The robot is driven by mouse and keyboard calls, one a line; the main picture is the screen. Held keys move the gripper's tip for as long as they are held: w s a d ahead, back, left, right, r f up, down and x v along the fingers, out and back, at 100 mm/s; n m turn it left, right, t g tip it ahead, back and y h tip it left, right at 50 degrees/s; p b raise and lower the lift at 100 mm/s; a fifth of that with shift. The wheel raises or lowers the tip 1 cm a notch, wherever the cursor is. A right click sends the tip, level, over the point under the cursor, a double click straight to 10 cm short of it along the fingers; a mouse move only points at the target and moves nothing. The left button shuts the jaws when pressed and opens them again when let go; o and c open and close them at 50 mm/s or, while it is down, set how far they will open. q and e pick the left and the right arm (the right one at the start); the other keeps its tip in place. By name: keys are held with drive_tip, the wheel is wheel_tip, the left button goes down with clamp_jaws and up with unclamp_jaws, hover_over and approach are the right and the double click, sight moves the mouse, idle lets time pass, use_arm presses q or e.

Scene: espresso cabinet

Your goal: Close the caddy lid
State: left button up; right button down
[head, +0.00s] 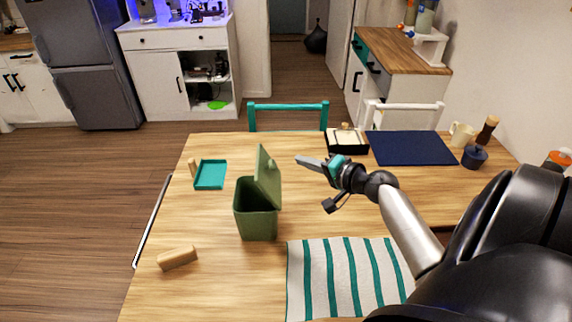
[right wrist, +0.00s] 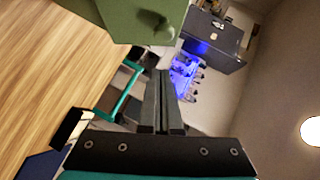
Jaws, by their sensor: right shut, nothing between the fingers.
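The green caddy (head: 257,217) stands upright on the wooden table in the head view. Its lid (head: 268,176) is open and raised, tilted up at the caddy's right side. My right gripper (head: 299,159) is shut and empty, a little to the right of the lid's upper part and apart from it in the head view. In the right wrist view the shut fingers (right wrist: 160,78) point toward the view's top, just below a green part of the caddy (right wrist: 140,18) with a small round knob. My left gripper is not in view.
A teal tray (head: 210,175) and a wooden block (head: 177,258) lie left of the caddy. A striped cloth (head: 345,278) lies to its right front. A black-edged box (head: 347,141) and a navy mat (head: 412,148) lie farther back. The table's left front is mostly clear.

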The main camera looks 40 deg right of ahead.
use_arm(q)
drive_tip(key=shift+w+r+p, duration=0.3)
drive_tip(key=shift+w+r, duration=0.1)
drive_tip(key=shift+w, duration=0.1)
use_arm(e)
drive_tip(key=w+a, duration=0.1)
drive_tip(key=w+a+f, duration=0.2)
drive_tip(key=w, duration=0.1)
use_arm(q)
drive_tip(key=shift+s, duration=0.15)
